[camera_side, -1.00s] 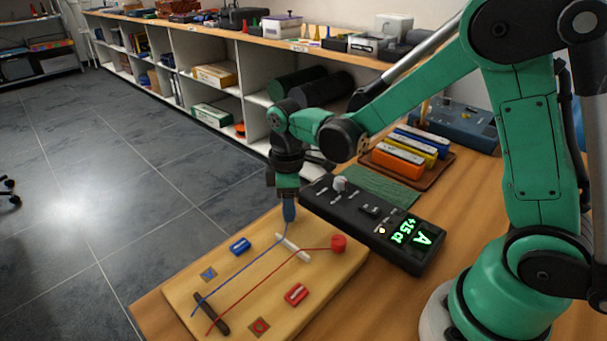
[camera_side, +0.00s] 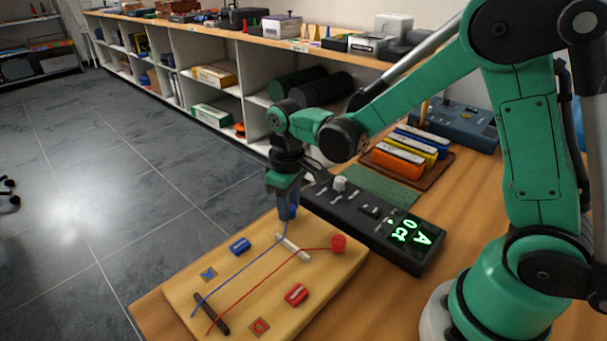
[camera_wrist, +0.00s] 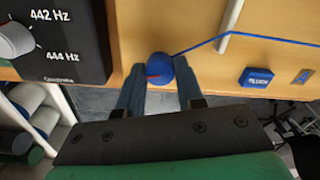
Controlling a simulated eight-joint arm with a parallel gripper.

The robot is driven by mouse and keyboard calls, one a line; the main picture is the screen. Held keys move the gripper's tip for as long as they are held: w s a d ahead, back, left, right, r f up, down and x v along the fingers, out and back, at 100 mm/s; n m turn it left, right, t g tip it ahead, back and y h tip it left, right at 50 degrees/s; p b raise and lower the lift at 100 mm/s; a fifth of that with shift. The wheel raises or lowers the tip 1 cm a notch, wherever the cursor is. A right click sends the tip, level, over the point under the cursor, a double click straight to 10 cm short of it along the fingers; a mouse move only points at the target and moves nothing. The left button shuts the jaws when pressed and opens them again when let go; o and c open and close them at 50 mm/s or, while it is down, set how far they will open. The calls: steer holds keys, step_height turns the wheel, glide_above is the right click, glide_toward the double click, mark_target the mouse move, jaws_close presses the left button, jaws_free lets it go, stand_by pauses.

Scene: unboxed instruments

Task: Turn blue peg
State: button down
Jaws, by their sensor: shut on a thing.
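The blue peg (camera_wrist: 160,65) stands at the far edge of the wooden board (camera_side: 335,280), with a red mark on it in the wrist view. My gripper (camera_side: 288,212) points down over it, and its two fingers (camera_wrist: 159,82) are shut on the peg from either side. In the side view the fingers mostly hide the peg. A blue string (camera_side: 240,269) runs from the peg over a pale bridge (camera_side: 295,249) to a dark bar (camera_side: 211,313). The tuner (camera_side: 405,228) shows "A" and "0 ct" in green.
A red peg (camera_side: 338,243) with a red string stands on the board's right. A blue block (camera_side: 240,246) and a red block (camera_side: 296,294) lie on the board. The tuner box stands close beside my gripper. A tray of coloured blocks (camera_side: 398,162) sits behind.

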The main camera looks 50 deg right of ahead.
mark_target(292, 209)
steer(key=c, duration=0.5)
jaws_free()
steer(key=shift+c, duration=0.2)
steer(key=shift+r, duration=2.8)
steer(key=shift+r, duration=0.1)
steer(key=shift+s+r, duration=0.3)
steer(key=s+d+r+m+t, duration=0.1)
steer(key=s+r+m+t, duration=0.2)
steer(key=s+t, duration=0.4)
steer(key=shift+d+r, duration=0.25)
